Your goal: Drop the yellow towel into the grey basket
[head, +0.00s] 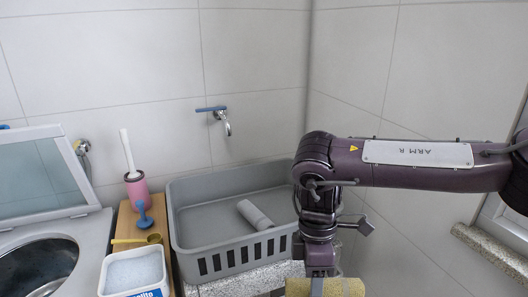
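The yellow towel (345,287) is at the bottom edge of the head view, right of the basket's front corner. It looks like a roll, and its lower part is cut off by the frame. My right gripper (318,287) points down and is shut on the towel, with one finger across its near side. The grey basket (235,259) stands left of the gripper, with a slotted front wall and an open top. A light grey roll (255,214) lies inside it. My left gripper is not in view.
Left of the basket, a wooden board (127,222) carries a pink holder with a white brush (137,188), a blue plunger-like item (144,214) and a white tub (133,271). A washer with a raised lid (43,175) stands far left. A wall tap (222,120) is above the basket.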

